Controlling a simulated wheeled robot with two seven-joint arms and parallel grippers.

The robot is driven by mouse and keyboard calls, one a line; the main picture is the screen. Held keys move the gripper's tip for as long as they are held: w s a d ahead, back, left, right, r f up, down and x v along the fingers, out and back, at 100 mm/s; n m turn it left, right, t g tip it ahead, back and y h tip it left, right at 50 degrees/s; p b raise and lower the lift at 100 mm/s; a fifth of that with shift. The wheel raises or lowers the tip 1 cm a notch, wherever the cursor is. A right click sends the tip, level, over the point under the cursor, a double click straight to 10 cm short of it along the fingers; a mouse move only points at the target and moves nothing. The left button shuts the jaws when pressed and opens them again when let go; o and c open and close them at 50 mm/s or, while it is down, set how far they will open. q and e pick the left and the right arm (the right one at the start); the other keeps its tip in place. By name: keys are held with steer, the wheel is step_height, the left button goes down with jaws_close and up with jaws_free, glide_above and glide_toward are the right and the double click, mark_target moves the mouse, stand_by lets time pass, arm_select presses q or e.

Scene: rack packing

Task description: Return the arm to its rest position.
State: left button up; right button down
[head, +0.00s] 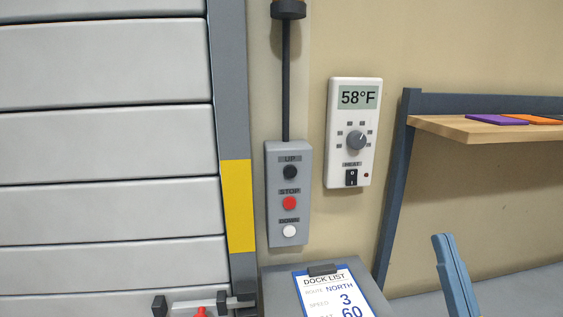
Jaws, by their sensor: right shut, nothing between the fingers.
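My right gripper (443,240) shows in part at the lower right of the head view. It points up, its blue finger tilted slightly left, and it is shut and empty. It stands apart from the things on the wall and to the right of the clipboard. The rest of the right arm is below the picture's edge. My left gripper is not in view.
A dock list clipboard (329,293) lies on a grey stand (276,292). Behind are a control box (287,240), a heater thermostat (354,182) reading 58°F, and a grey door (100,145). A wooden shelf (450,128) holding coloured flat items stands at right.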

steer(key=w+a+f+g+h, duration=0.1)
steer(key=w+a+f+g, duration=0.1)
steer(key=w+f+g, duration=0.5)
steer(key=s+a+f+g+h, duration=0.1)
steer(key=s+f+g, duration=0.15)
steer(key=f, duration=0.65)
steer(key=s+a+f+g, duration=0.1)
steer(key=f+g, duration=0.2)
steer(key=f, duration=0.5)
steer(key=s+f+g+h, duration=0.2)
steer(key=s+f+g, duration=0.9)
steer(key=s+f, duration=0.5)
step_height(320, 180, down, 24)
steer(key=s+g+b, duration=0.1)
steer(key=s+b, duration=0.2)
steer(key=b, duration=0.3)
arm_select(q)
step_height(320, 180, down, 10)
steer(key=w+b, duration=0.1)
steer(key=b, duration=0.3)
arm_select(e)
steer(key=s+d+f+g, duration=0.1)
steer(key=s+f, duration=1)
steer(key=f, duration=0.1)
steer(key=shift+d+f+n, duration=0.25)
steer(key=shift+d+n, duration=0.05)
steer(key=shift+n, duration=0.1)
